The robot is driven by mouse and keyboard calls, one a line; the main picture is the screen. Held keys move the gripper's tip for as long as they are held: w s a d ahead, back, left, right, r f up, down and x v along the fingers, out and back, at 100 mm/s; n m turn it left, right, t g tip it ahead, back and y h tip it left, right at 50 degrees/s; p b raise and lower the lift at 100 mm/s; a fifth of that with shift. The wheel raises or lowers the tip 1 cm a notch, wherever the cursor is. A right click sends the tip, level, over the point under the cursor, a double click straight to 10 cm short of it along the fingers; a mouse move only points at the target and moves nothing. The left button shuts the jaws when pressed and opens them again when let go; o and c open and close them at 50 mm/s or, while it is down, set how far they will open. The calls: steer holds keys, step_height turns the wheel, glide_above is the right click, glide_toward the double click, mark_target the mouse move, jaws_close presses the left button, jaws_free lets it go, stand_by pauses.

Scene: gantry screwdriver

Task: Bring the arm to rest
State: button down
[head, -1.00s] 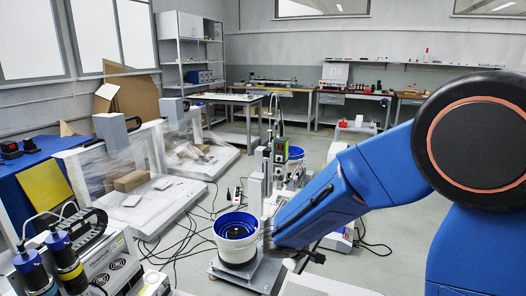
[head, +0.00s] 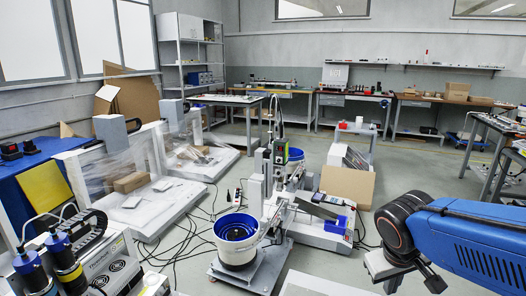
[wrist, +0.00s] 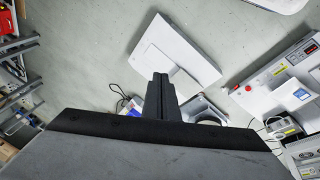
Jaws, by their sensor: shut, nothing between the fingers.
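My gripper (head: 434,283) is at the lower right of the head view, below the dark wrist joint, small and partly out of sight. My blue arm reaches in from the right edge, over the floor. In the wrist view my gripper (wrist: 160,80) shows as dark fingers pressed together, empty, over grey floor and a white panel (wrist: 175,50). The fingers look apart from everything around them. The gantry screwdriver machine (head: 258,190) stands at the middle of the head view, well left of my gripper, with a blue-lined bowl feeder (head: 237,250) in front.
Cables (head: 190,237) lie across the floor left of the feeder. A cardboard panel (head: 347,187) stands behind the machine's right side. Machines wrapped in clear film (head: 110,170) stand at the left. Workbenches line the back wall. Open floor (head: 425,165) lies behind my arm.

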steer(key=s+a+r+m+t+y, duration=0.1)
steer(key=s+r+y, duration=0.1)
steer(key=s, duration=0.5)
steer(key=shift+s+a+r+m+t+y, duration=0.2)
steer(key=shift+s+r+m+t+y, duration=0.1)
steer(key=shift+r+t, duration=0.1)
